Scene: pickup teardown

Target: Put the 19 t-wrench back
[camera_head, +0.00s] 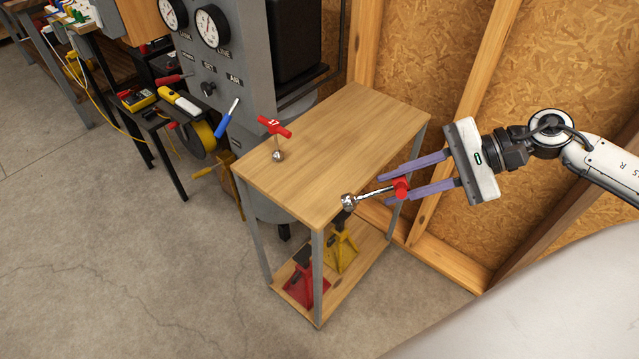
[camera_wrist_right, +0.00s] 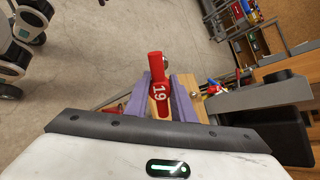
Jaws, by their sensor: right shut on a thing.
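The 19 t-wrench (camera_head: 374,194) has a red handle and a chrome shaft with a socket end. My right gripper (camera_head: 403,188) is shut on its red handle, and the shaft points left over the front right edge of the wooden table. In the right wrist view the handle of the 19 t-wrench (camera_wrist_right: 159,92) shows the number 19 between the purple fingers of my right gripper (camera_wrist_right: 160,95). A second t-wrench (camera_head: 274,128), red and marked 17, stands upright on the table top. My left gripper is not in view.
The wooden table (camera_head: 340,130) has a mostly bare top. Red (camera_head: 303,285) and yellow (camera_head: 341,248) jack stands sit on its lower shelf. A grey gauge panel (camera_head: 222,75) stands behind its left end, and a wood-framed wall is at the right.

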